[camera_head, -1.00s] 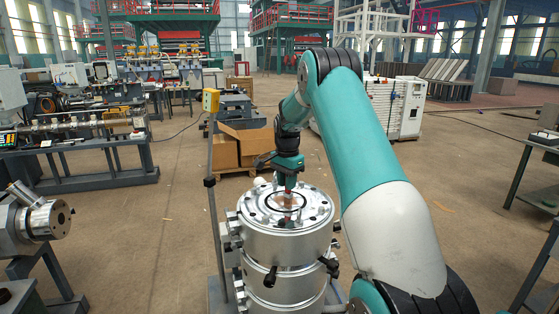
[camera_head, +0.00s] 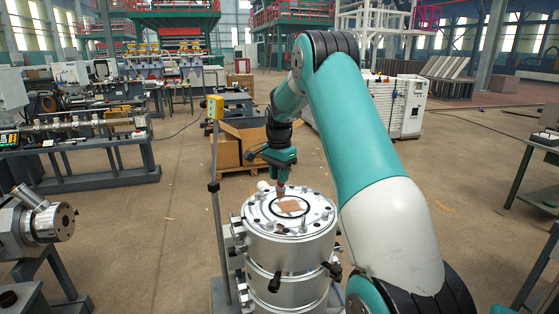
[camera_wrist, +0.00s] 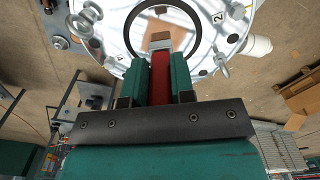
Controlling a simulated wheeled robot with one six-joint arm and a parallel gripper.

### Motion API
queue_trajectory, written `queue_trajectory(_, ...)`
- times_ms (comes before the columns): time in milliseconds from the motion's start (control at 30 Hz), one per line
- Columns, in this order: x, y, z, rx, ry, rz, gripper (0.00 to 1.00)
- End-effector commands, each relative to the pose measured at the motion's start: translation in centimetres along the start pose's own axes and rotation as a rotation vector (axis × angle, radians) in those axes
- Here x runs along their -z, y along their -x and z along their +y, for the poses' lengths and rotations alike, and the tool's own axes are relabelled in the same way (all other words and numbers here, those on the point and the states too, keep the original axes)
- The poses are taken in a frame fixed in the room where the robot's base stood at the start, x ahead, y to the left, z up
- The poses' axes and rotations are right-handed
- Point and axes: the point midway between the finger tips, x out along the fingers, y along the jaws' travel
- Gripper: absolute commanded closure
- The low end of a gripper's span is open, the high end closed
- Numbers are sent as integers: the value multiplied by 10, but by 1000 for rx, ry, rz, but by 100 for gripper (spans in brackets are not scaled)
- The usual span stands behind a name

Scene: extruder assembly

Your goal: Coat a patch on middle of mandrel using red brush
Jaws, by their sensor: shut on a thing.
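The mandrel (camera_head: 290,206) is the round centre of the metal die's top, inside a dark ring. A copper-brown patch lies on its middle and also shows in the wrist view (camera_wrist: 176,30). My gripper (camera_head: 281,179) is above the die, near the far left side of the ring. It is shut on the red brush (camera_wrist: 160,76), whose red handle sits between the two teal fingers. The brush's pale tip (camera_wrist: 160,42) overlaps the near edge of the patch in the wrist view. I cannot tell if the tip touches the surface.
The silver die (camera_head: 288,245) has knobs and bolts around its top rim. A post with a yellow box (camera_head: 214,107) stands to its left. An open cardboard box (camera_head: 243,146) is behind. My arm passes on the right.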

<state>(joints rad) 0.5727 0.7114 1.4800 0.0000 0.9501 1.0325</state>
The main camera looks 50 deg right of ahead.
Motion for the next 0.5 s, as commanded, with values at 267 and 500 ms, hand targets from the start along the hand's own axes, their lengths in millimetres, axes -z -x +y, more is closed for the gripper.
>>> queue_trajectory(267,-2,27,-1,1,3,0,100)
queue_trajectory(500,-2,29,-1,0,3,0,100)
